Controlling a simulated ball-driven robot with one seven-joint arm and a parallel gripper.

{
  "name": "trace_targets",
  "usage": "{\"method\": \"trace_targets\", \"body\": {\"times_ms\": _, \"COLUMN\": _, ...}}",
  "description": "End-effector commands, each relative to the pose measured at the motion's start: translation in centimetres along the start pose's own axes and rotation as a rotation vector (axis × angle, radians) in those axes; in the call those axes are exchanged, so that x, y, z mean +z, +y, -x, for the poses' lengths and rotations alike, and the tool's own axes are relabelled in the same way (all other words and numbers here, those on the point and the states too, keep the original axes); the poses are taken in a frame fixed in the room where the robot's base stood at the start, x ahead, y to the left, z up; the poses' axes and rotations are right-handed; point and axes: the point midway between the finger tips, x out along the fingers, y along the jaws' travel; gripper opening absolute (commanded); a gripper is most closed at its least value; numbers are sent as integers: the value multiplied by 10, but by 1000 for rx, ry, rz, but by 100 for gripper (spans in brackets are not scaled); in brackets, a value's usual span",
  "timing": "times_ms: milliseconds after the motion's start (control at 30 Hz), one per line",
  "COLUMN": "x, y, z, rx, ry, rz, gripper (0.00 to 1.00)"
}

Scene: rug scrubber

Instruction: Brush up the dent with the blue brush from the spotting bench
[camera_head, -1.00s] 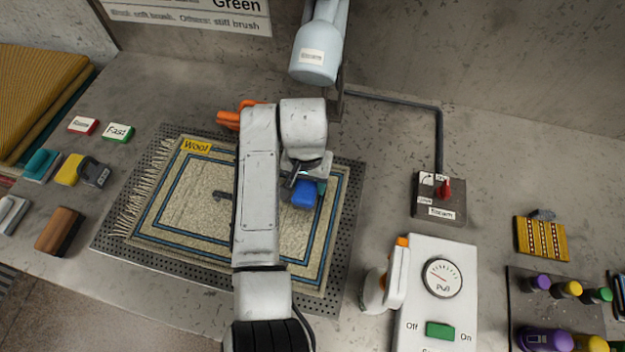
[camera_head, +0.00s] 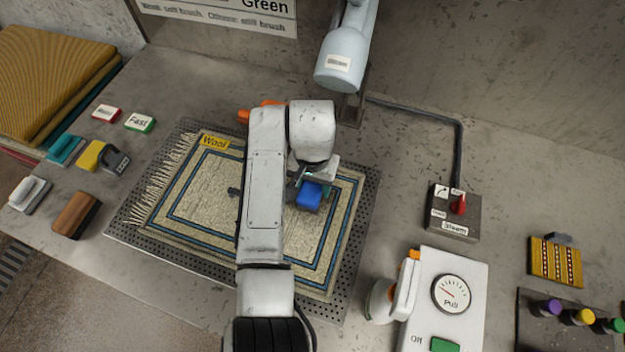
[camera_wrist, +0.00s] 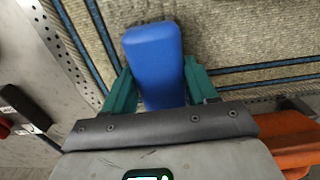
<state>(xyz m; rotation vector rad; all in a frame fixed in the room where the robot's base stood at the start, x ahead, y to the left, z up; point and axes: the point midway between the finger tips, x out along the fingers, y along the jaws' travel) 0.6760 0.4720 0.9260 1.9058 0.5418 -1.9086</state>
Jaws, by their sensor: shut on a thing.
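The blue brush (camera_head: 309,195) is held in my gripper (camera_head: 312,184) over the right half of the cream rug (camera_head: 205,185). In the wrist view, the blue brush (camera_wrist: 155,60) sits between the green fingers of my gripper (camera_wrist: 158,88), which are shut on its sides. The brush is over or on the rug; I cannot tell whether its bristles touch. The rug has blue border lines and a yellow Wool tag (camera_head: 214,141). A small dark mark (camera_head: 234,192) shows left of my arm; I cannot tell whether it is the dent. My arm hides the rug's middle.
The rug lies on a perforated metal plate (camera_head: 368,215). A steam head (camera_head: 340,70) hangs behind it, with a steam switch box (camera_head: 453,212) at right. A white gauge unit (camera_head: 450,290) stands front right. Brushes, including a yellow one (camera_head: 90,155) and a brown one (camera_head: 76,214), lie at left.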

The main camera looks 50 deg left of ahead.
Motion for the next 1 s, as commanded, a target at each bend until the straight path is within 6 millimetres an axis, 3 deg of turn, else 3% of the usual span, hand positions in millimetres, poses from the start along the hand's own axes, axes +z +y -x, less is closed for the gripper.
{"method": "trace_targets", "body": {"times_ms": 200, "x": 2, "y": 13, "z": 0, "rx": 4, "ry": -6, "rz": -4, "gripper": 26}}
{"method": "trace_targets", "body": {"times_ms": 1000, "x": 0, "y": 34, "z": 2, "rx": 3, "ry": 0, "rz": -6, "gripper": 26}}
